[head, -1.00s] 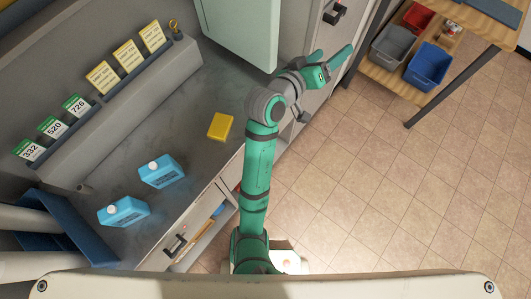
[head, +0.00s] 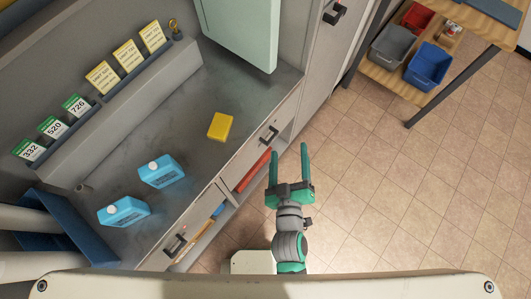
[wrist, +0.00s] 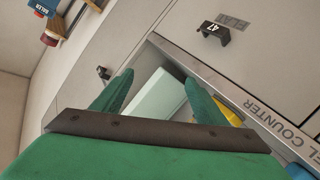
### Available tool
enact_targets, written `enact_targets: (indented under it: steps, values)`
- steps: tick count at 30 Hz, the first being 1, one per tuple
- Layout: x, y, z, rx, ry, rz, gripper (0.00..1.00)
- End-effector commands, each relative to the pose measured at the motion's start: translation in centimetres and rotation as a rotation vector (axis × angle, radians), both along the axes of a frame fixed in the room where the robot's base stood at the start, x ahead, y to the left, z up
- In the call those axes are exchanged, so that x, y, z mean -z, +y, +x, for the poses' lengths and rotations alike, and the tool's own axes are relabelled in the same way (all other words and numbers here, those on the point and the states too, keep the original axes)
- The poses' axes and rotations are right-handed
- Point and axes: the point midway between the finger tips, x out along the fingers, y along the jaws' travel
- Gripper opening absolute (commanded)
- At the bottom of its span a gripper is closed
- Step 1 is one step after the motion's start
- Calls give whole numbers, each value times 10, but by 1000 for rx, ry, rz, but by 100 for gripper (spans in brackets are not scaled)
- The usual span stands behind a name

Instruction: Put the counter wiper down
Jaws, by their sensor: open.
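A yellow block (head: 220,126), which looks like the counter wiper, lies flat on the grey counter (head: 205,185) near its front edge. A bit of yellow (wrist: 230,114) also shows in the wrist view, partly hidden behind the right finger. My gripper (head: 289,150) is open and empty, in front of the counter to the right of the yellow block and clear of it. In the wrist view its two green fingers (wrist: 160,80) stand apart with nothing between them.
Two blue bottles (head: 157,171) (head: 124,212) stand left on the counter. A pale green panel (head: 240,30) stands at the back. Drawer handles (head: 269,134) stick out at the front, above a shelf holding a red object (head: 254,169).

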Motion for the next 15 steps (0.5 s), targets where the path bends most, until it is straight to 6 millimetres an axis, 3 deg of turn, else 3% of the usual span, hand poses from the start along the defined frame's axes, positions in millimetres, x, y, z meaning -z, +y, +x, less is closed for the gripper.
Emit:
enact_targets:
  steps: [1,3,9,15]
  values:
    - [7,7,-23,-5,20,48,67]
    - [11,18,-50,-12,31,122,67]
    - [8,48,-118,14,50,346,67]
    - [-5,65,-157,65,42,505,67]
